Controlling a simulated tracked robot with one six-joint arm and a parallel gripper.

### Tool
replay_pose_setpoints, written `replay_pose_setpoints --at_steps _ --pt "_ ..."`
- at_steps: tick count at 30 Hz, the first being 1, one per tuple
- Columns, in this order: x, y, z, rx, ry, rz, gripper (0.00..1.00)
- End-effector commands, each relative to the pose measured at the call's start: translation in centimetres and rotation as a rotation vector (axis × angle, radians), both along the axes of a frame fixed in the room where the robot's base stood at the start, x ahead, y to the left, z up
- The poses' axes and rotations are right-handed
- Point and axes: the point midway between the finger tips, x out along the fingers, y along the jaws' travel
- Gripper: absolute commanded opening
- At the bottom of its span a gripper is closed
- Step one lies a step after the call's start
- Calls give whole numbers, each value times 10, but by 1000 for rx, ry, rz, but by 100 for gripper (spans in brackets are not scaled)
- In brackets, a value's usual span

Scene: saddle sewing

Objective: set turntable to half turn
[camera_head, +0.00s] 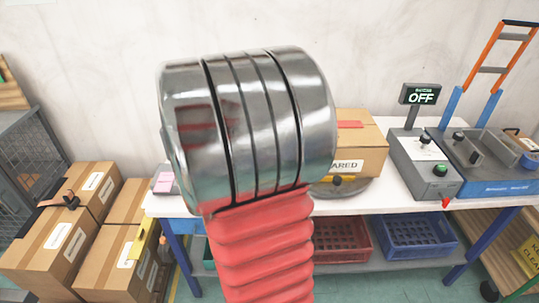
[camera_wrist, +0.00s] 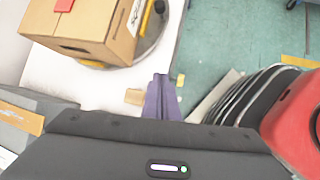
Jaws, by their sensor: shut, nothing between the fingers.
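The turntable (camera_head: 350,189) is a grey disc on the white bench. A cardboard box (camera_head: 358,152) with a partly hidden label ending in "ARED" stands on it, and a yellow piece (camera_head: 344,180) shows at its front. In the wrist view the box (camera_wrist: 85,28) covers most of the turntable (camera_wrist: 154,40), whose grey and yellow edge shows beside it. My gripper (camera_wrist: 163,78) has purple fingers that are shut and empty. They are over the bench's edge, apart from the turntable. My arm hides the gripper and part of the box in the head view.
A grey control box (camera_head: 425,165) with a green button and an "OFF" display (camera_head: 421,94) stands right of the turntable. A blue machine (camera_head: 490,165) is beyond it. Red and blue crates (camera_head: 418,235) sit below the bench. Cartons (camera_head: 65,225) are stacked at left.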

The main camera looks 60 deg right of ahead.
Motion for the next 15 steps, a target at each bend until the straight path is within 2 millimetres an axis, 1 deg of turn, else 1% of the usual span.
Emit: replay_pose_setpoints --at_steps 1,3,6,10,15 --pt "-10 -17 -7 8 53 4 0" --pt "-23 -38 -14 20 124 24 0" --pt "-39 -62 -22 36 205 47 0" --pt "-51 -80 -28 51 266 64 0" --pt "-55 -84 -29 56 286 72 0"
